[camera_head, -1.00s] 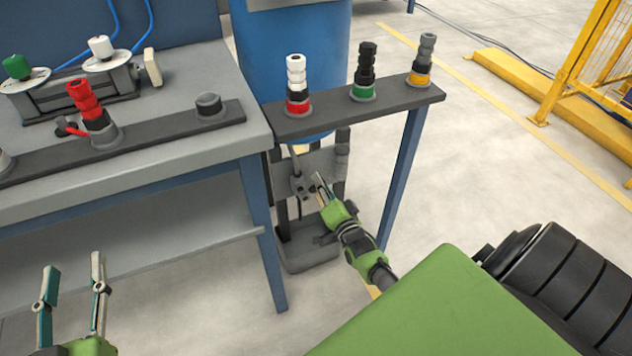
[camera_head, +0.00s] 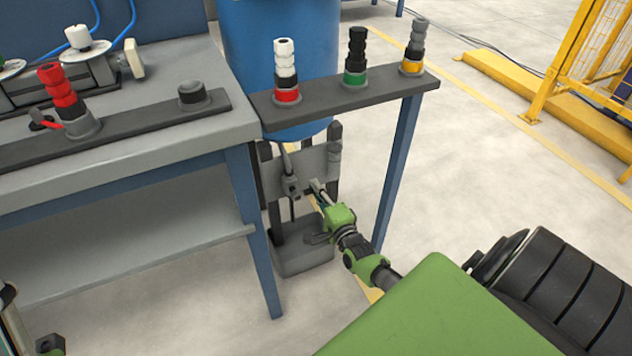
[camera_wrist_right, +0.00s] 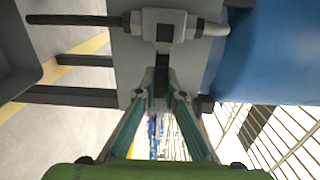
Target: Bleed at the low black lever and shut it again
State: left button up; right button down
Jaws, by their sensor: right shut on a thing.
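The grey valve (camera_head: 291,187) sits low under the blue tank, in front of a grey plate; it also shows at the top of the wrist view (camera_wrist_right: 165,22). Its black lever (camera_wrist_right: 161,68) reaches from the valve body to between my right fingertips. My right gripper (camera_head: 316,189) is shut on the lever, just right of the valve; its fingertips (camera_wrist_right: 162,100) show close together in the wrist view. In the head view the lever is too small and covered to make out. Part of my left gripper (camera_head: 22,325) shows at the lower left edge; its fingertips are cut off.
A grey bin (camera_head: 303,257) stands on the floor below the valve. The blue tank (camera_head: 240,45) is behind. A dark shelf (camera_head: 330,104) with three fittings is above my right gripper, with a blue leg (camera_head: 398,165) to its right. A workbench (camera_head: 190,140) is left.

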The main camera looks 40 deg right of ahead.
jog(key=shift+f, duration=0.15)
jog(key=c, duration=2.1)
grip_release()
jog(key=shift+s, duration=0.1)
jog(key=v, duration=1.2)
